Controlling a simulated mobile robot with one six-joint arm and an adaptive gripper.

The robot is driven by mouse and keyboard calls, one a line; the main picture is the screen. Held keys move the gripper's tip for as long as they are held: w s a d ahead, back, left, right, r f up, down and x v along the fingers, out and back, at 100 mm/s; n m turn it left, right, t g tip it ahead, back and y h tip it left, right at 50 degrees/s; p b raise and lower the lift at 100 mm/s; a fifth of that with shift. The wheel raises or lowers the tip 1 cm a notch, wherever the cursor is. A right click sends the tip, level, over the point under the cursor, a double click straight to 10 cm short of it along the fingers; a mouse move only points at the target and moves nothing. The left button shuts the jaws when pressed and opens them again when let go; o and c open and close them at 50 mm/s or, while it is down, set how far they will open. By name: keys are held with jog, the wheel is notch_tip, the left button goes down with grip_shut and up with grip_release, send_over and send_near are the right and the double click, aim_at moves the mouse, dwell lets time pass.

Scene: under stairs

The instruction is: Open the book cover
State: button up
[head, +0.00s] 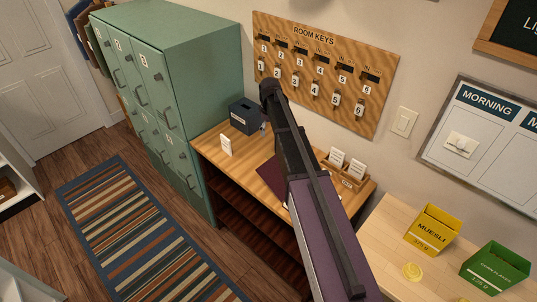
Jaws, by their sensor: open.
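A dark maroon book (271,180) lies on the wooden desk (236,167), left of my arm. My arm crosses in front of the desk and hides much of the book. A small pale edge shows low beside the arm, but I cannot tell whether it is a page. I cannot tell how far the cover is raised. My gripper cannot be made out; only dark and purple-grey parts of my arm show.
A dark box (244,117) and a white card (226,145) stand on the desk's left. A wooden card holder (344,174) stands at its right. Green lockers (165,95) adjoin the left side. A key board (322,72) hangs behind.

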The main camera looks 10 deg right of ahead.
aim_at(270, 154)
jog(key=shift+f+b, duration=6.8)
jog(key=shift+f, duration=0.05)
grip_shut()
jog(key=s+r+p, duration=0.1)
jog(key=s+d+r+t+p, duration=0.1)
jog(key=r+p, duration=0.1)
jog(key=shift+d+r+y, duration=0.1)
jog(key=shift+d+y, duration=0.05)
jog(key=shift+y, duration=0.25)
jog(key=shift+s+d+r+p, duration=0.25)
jog(key=shift+s+r+p, duration=0.1)
jog(key=shift+p, duration=0.05)
